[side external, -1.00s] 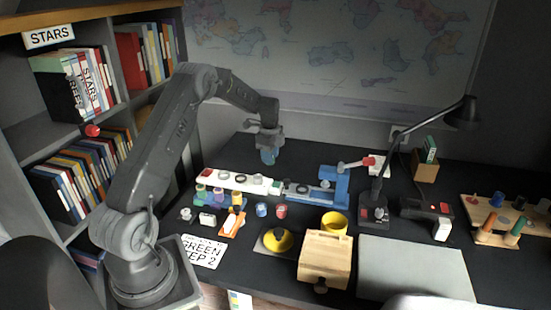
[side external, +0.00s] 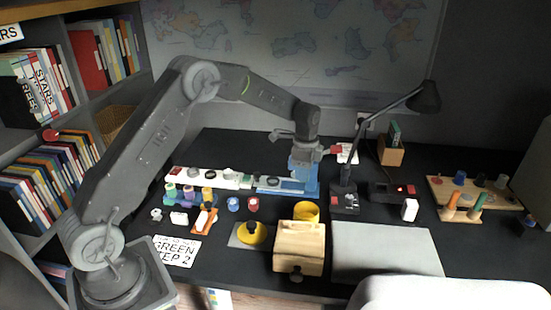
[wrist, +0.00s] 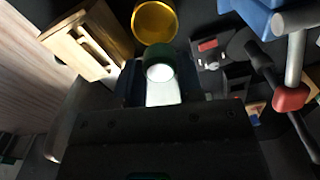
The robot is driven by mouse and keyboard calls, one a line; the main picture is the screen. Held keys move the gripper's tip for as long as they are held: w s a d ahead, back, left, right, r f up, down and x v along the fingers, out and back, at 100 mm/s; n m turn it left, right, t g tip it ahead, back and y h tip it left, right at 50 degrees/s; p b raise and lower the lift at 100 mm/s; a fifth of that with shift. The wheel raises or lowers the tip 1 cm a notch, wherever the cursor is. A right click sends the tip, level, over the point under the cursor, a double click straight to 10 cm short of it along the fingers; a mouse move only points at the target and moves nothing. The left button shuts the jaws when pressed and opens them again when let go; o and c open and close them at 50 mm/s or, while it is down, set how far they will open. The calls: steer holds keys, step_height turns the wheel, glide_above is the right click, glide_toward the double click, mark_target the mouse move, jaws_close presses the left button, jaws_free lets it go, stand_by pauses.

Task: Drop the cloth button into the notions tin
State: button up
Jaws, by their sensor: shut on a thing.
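The notions tin appears to be the open yellow round tin (side external: 314,219) behind the wooden box; it also shows at the top of the wrist view (wrist: 155,22), with its inside visible. My gripper (side external: 304,153) is raised above the desk, overlapping the blue press in the side view, up and behind the tin. In the wrist view my gripper (wrist: 160,84) is shut on a small dark green, round-edged thing with a pale face (wrist: 159,62), apparently the cloth button. The held thing cannot be made out in the side view. It is apart from the tin.
A wooden box (side external: 299,250) stands in front of the tin. A yellow lid-like disc (side external: 252,232) lies left of it. The blue press (side external: 311,182) with a red-ended lever stands behind. A black lamp (side external: 345,180) is to the right. A grey mat (side external: 388,250) lies bare at front right.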

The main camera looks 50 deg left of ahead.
steer(key=d+f, duration=0.4)
steer(key=f, duration=0.1)
steer(key=shift+f, duration=0.35)
steer(key=shift+d, duration=0.1)
steer(key=o, duration=1)
step_height(320, 180, up, 14)
steer(key=shift+f, duration=0.1)
